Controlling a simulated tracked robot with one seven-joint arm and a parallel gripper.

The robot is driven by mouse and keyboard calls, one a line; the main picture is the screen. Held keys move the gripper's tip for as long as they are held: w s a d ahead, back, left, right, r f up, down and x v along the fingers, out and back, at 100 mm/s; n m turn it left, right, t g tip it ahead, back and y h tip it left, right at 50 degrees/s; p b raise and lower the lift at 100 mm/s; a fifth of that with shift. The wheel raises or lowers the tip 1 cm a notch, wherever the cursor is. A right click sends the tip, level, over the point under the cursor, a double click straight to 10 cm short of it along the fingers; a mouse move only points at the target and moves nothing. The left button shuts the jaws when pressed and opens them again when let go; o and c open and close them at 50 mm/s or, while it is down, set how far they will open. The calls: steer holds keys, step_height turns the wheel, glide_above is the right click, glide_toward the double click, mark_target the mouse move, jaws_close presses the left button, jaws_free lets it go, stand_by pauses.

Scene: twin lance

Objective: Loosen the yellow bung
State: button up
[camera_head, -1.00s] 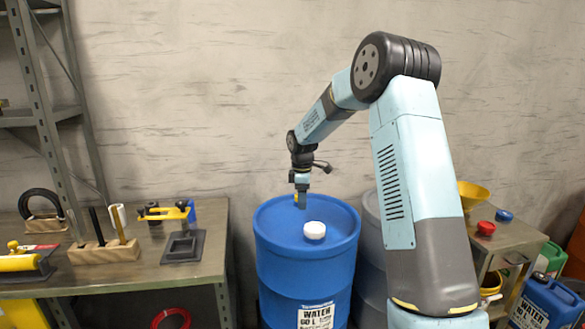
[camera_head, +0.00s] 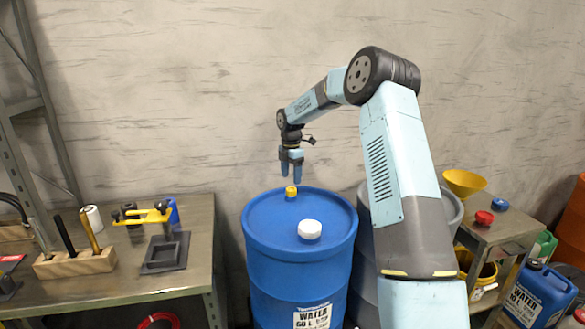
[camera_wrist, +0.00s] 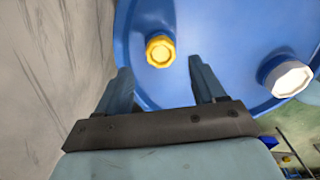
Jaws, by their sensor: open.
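The yellow bung (camera_head: 291,192) sits on the top of the blue drum (camera_head: 262,215), towards its back edge. It also shows in the wrist view (camera_wrist: 160,51), seated in the blue lid. My gripper (camera_head: 291,172) hangs above the bung, fingers pointing down, apart from it. In the wrist view my gripper's (camera_wrist: 162,78) two blue fingers are spread and empty, with the bung seen beyond and between their tips. A larger white cap (camera_head: 310,229) is on the same lid, nearer the front; it shows at the right in the wrist view (camera_wrist: 287,76).
A bench (camera_head: 205,240) at the left holds a wooden block with tools (camera_head: 75,262), a yellow tool (camera_head: 142,215) and a dark square tray (camera_head: 166,252). A grey drum (camera_head: 366,222) stands right of the blue one. A cart (camera_head: 510,228) with a yellow funnel (camera_head: 464,182) is further right. The wall is close behind.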

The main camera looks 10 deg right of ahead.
mark_target(291, 189)
steer(key=shift+f, duration=2.95)
steer(key=shift+c, duration=0.5)
steer(key=c, duration=1.1)
steer(key=n, duration=1.2)
steer(key=shift+r, duration=0.1)
steer(key=o, duration=0.7)
steer(key=shift+a+n, duration=0.1)
steer(key=shift+n, duration=0.2)
steer(key=o, duration=0.4)
steer(key=shift+r, duration=0.1)
